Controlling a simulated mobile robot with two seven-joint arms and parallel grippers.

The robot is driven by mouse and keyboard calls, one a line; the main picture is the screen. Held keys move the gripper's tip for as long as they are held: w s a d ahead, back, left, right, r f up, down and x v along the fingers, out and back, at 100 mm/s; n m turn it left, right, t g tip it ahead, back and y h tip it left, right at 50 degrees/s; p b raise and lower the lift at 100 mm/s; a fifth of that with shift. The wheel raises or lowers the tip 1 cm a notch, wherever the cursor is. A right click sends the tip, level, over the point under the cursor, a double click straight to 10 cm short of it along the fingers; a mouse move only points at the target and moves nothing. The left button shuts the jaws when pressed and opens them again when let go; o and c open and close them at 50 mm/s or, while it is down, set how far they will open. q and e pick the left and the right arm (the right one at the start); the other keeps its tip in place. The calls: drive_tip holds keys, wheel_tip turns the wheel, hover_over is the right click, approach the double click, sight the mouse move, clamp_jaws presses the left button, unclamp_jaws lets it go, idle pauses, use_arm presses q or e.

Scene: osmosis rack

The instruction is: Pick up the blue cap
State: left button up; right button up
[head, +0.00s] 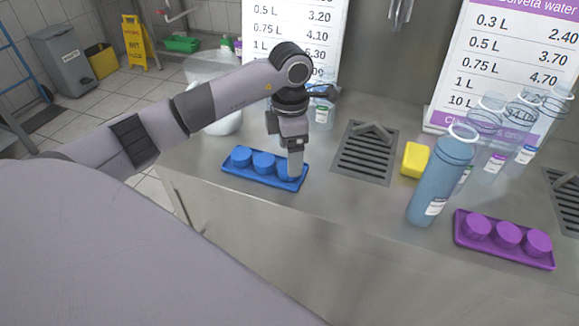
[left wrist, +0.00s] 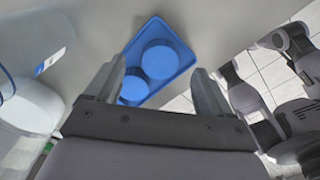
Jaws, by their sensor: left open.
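A blue tray (head: 255,181) on the counter holds a row of blue caps: a left cap (head: 241,156), a middle cap (head: 263,162) and a right one (head: 284,172) partly hidden by my gripper. My left gripper (head: 295,173) points down at the tray's right end, over or beside the right cap; contact cannot be told. In the left wrist view its fingers (left wrist: 160,70) are spread apart, with a large blue cap (left wrist: 160,60) seen between them and another cap (left wrist: 133,89) partly hidden. The tray (left wrist: 183,47) shows around them.
A tall blue bottle (head: 438,180), a yellow sponge (head: 415,160) and a purple tray (head: 500,254) with purple caps stand to the right. Clear bottles are behind them. A drain grate (head: 366,155) lies right of the blue tray. A small bottle (head: 321,112) stands behind my gripper.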

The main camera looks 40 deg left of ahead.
use_arm(q)
drive_tip(key=shift+f, duration=1.5)
drive_tip(key=c, duration=1.1)
drive_tip(key=shift+r, duration=0.1)
